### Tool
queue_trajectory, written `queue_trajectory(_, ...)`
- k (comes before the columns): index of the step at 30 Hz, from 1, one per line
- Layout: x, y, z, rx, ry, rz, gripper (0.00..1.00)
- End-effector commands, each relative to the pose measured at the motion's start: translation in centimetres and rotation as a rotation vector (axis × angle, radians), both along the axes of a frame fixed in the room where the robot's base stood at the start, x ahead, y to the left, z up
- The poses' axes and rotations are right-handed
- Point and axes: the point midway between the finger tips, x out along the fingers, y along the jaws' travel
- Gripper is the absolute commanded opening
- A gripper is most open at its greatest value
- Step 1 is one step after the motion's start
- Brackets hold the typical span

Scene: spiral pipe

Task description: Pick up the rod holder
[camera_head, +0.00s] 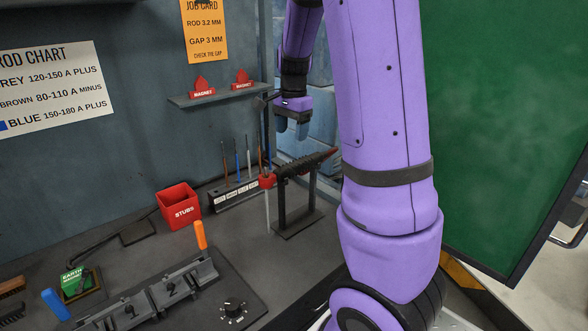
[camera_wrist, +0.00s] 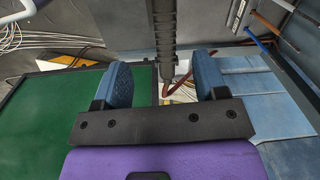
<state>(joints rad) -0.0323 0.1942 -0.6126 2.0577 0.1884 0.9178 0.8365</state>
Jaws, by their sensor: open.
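The rod holder (camera_head: 302,164) is a dark ribbed handle with a red head at its left end and a dark red right end. It rests across a black stand (camera_head: 283,215) on the bench. A thin grey rod hangs from its red head. In the wrist view the dark ribbed handle (camera_wrist: 164,30) lies ahead, in line with the gap between my fingers, with a red cable below it. My gripper (camera_head: 292,125) is open and empty, a little above the holder. In the wrist view its blue fingers (camera_wrist: 164,82) stand apart on both sides.
A rod rack (camera_head: 234,195) with several upright rods stands just behind and left of the stand. A shelf (camera_head: 217,96) with two red magnets is on the wall. A red stubs box (camera_head: 179,207) and a clamp fixture (camera_head: 160,292) are left. A green curtain (camera_head: 500,110) hangs right.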

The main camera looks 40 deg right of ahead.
Motion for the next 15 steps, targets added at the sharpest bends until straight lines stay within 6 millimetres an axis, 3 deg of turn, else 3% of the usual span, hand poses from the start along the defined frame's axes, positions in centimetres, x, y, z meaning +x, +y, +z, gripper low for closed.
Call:
queue_trajectory(6, 0.7, -2.1, -1.6, -0.020, 0.034, -0.102, 0.66)
queue_trajectory(15, 0.7, -2.2, -5.6, -0.021, 0.038, -0.110, 0.66)
